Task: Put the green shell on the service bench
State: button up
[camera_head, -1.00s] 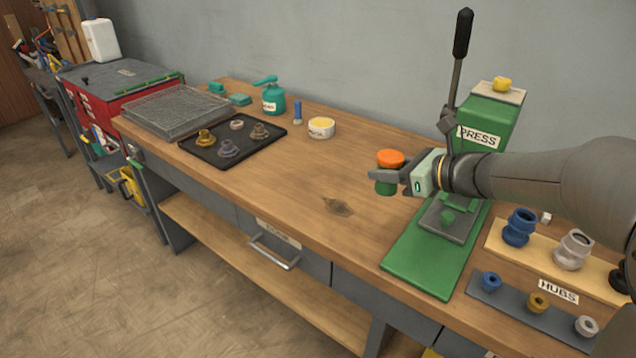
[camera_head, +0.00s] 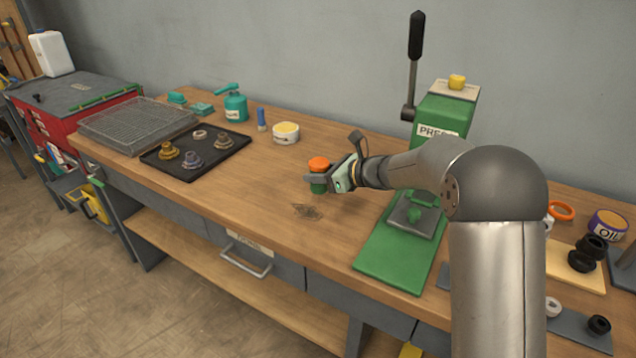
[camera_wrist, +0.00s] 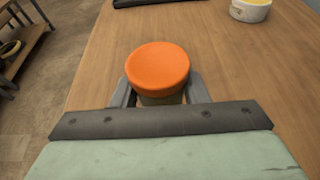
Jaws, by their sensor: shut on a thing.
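My gripper (camera_head: 321,180) is shut on the green shell (camera_head: 318,188), which has an orange cap (camera_head: 318,163) on top. In the wrist view the orange cap (camera_wrist: 158,68) sits between the two fingers and hides most of the shell below it. The shell is upright, over the middle of the wooden service bench (camera_head: 260,190). I cannot tell whether its bottom touches the bench top.
The green press (camera_head: 440,130) stands right of my gripper. A dark tray (camera_head: 190,168) with several small parts, a wire basket (camera_head: 135,122), a teal can (camera_head: 235,104) and a white tub (camera_head: 286,133) are to the left. Bare wood lies around the shell.

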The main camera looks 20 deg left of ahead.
jog(key=shift+w+a+f, duration=0.1)
jog(key=shift+w, duration=0.05)
jog(key=shift+w+a+f, duration=0.1)
jog(key=shift+f, duration=1.6)
jog(key=shift+f, duration=0.1)
jog(key=o, duration=0.8)
jog(key=shift+f, duration=0.15)
jog(key=o, duration=0.4)
